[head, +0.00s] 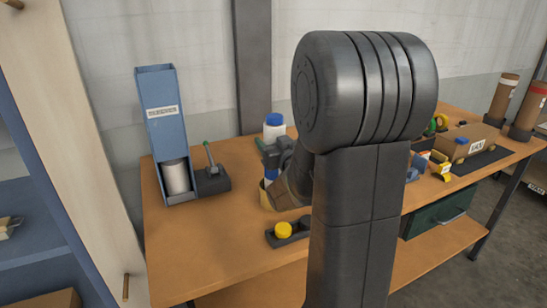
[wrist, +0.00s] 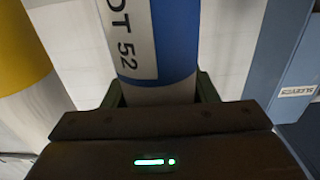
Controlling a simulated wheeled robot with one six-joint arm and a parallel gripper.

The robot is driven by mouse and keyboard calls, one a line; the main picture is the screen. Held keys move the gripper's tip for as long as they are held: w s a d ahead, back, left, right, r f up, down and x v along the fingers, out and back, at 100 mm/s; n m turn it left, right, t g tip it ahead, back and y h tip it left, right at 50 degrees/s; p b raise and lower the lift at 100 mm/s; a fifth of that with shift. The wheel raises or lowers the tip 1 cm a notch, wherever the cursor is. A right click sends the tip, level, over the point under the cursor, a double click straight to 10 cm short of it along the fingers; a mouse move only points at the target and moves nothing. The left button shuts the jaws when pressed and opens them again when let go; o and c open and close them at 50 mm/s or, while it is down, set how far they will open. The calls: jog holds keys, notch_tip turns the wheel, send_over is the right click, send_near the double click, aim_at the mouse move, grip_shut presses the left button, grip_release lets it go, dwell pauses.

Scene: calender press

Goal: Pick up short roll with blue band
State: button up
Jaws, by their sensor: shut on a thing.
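A roll with a blue band (wrist: 175,35) and a white label with dark lettering, partly reading "OT 52", fills the top middle of the wrist view. My gripper (wrist: 160,90) is shut on its pale lower part, with a finger on each side. In the head view my gripper (head: 270,155) is over the workbench, partly hidden behind my arm. A white thing with a blue top (head: 273,128) shows just above the jaws, and some blue shows below them. I cannot tell from the head view whether the roll touches anything.
A tall blue dispenser (head: 165,115) with a pale cylinder stands left on the wooden bench (head: 215,240). A small black lever block (head: 211,180) is beside it. A dark holder with a yellow knob (head: 283,230) is in front. Brown rolls (head: 527,110) stand far right.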

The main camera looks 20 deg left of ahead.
notch_tip(320, 180, up, 10)
jog(key=shift+r+p, duration=0.1)
jog(key=shift+p, duration=0.2)
dwell(0.6)
